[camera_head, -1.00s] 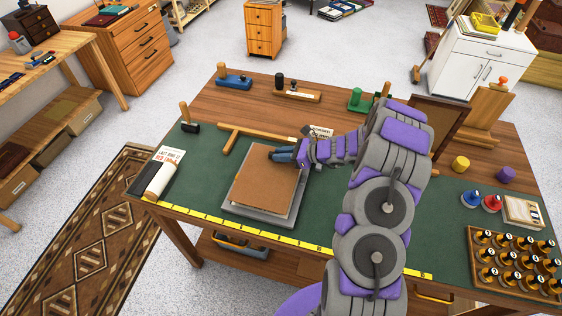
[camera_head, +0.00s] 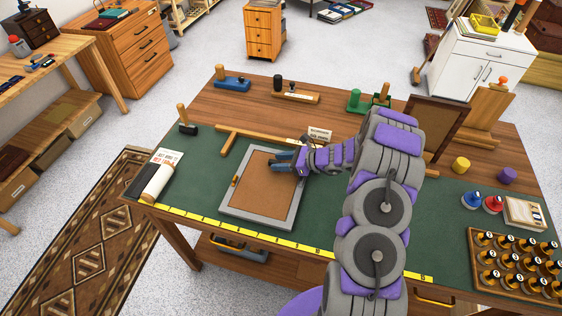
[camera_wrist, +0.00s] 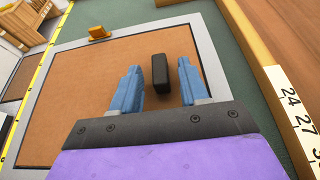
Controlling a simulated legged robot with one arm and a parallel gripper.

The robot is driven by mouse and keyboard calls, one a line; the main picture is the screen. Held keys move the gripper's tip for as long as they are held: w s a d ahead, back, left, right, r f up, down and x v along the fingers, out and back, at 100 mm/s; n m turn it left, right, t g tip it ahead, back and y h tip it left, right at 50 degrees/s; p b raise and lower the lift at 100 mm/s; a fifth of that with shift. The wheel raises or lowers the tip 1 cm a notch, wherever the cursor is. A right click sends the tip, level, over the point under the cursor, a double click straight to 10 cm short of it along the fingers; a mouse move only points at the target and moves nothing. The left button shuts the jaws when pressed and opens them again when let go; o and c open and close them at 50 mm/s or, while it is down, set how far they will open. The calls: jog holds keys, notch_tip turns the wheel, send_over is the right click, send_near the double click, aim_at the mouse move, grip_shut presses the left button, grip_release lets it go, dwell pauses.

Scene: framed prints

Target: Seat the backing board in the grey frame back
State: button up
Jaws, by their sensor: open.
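The brown backing board (camera_head: 262,184) lies flat inside the grey frame back (camera_head: 231,207) on the green mat. In the wrist view the board (camera_wrist: 80,100) fills the opening, with the grey rim (camera_wrist: 208,60) around it. A small black block (camera_wrist: 160,74) stands up from the board between my fingers. My gripper (camera_head: 283,161) is over the far right part of the frame. In the wrist view its blue fingers (camera_wrist: 157,85) are apart, one on each side of the black block, with gaps showing. The frame's near corners are out of the wrist view.
A brass-coloured tab (camera_wrist: 98,34) sits on the frame's rim. A wooden T-shaped bar (camera_head: 250,136) lies behind the frame. A yellow ruler strip (camera_head: 240,231) runs along the table's front edge. The mat right of my arm is partly clear.

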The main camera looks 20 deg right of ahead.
jog(key=shift+d, duration=0.3)
jog(key=p+v, duration=0.2)
jog(key=v, duration=0.9)
jog(key=shift+s+d+r+p, duration=0.1)
jog(key=shift+s+r+p, duration=0.05)
jog(key=shift+p, duration=0.2)
jog(key=s+a+r+n+g+h, duration=0.1)
jog(key=s+a+r+n+g, duration=0.3)
jog(key=s+a+r+n, duration=0.35)
jog(key=s+a+r+n+g, duration=0.4)
jog(key=s+a+r+n, duration=0.1)
jog(key=a+r, duration=0.5)
jog(key=s+a+r+n+g+h, duration=0.1)
jog(key=s+a+r+n+h, duration=0.15)
jog(key=s, duration=0.45)
jog(key=s+a+r+n+g+h, duration=0.1)
jog(key=s+n+h, duration=0.1)
jog(key=s+n, duration=0.3)
jog(key=s+d+n+h, duration=0.2)
jog(key=s, duration=0.4)
jog(key=s+d+r+n+h, duration=0.1)
jog(key=s+d+n+h, duration=0.1)
jog(key=s, duration=0.5)
jog(key=shift+s+d+r+n+t+h, duration=0.3)
jog(key=shift+d+n+t+h, duration=0.1)
jog(key=shift+d+h, duration=0.4)
jog(key=shift+a, duration=0.1)
jog(key=shift+c, duration=0.3)
